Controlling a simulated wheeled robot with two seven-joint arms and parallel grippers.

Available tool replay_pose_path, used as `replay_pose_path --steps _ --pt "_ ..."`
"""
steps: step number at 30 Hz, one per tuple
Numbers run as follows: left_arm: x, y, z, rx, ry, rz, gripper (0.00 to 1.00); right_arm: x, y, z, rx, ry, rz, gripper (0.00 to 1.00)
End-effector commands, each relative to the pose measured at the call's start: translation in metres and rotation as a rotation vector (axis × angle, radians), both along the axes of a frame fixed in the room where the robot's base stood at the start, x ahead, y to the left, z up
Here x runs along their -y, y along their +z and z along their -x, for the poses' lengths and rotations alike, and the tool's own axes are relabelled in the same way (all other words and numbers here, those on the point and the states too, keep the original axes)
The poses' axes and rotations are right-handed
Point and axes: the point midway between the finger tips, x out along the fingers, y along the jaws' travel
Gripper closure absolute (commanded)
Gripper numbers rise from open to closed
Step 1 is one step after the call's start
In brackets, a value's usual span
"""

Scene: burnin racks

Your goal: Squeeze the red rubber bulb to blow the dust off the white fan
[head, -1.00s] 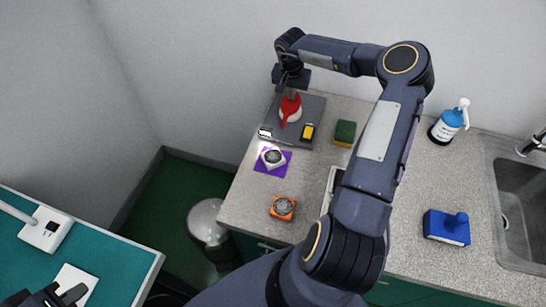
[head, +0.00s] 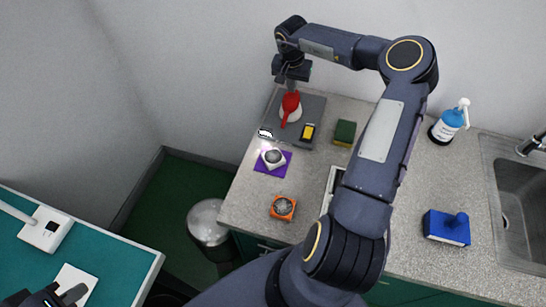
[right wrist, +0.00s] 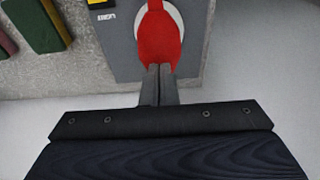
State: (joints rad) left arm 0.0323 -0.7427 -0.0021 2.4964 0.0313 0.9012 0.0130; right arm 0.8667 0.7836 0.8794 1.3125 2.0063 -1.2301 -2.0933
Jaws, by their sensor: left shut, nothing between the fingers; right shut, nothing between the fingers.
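The red rubber bulb (head: 290,104) sits on a white round base on a dark grey plate (head: 312,105) at the back of the counter. Its red nozzle points toward the front. The white fan (head: 266,164) lies on a purple mat (head: 284,168) in front of the plate. My right gripper (head: 290,88) is shut and empty just behind the bulb. In the right wrist view its closed fingertips (right wrist: 160,68) are at the near end of the bulb (right wrist: 158,35); contact is unclear. My left gripper (head: 74,293) is low at the left, shut and empty.
An orange fan (head: 283,208) lies near the counter's front-left edge. A yellow-black item (head: 308,132) is on the plate, a green sponge (head: 345,131) beside it. My right arm spans the counter.

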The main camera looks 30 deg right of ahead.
Motion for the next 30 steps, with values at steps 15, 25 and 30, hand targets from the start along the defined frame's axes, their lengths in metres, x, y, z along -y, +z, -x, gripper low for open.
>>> replay_pose_path --steps 15,25,30 --pt "0.0 0.0 0.0 0.0 0.0 0.0 1.0 0.0 -0.015 0.0 0.0 0.0 0.0 1.0" --pt "0.0 0.0 0.0 0.0 0.0 0.0 1.0 0.0 -0.032 0.0 -0.002 0.0 -0.001 1.0" --pt "0.0 0.0 0.0 0.0 0.0 0.0 1.0 0.0 -0.033 0.0 -0.001 0.0 0.0 1.0"
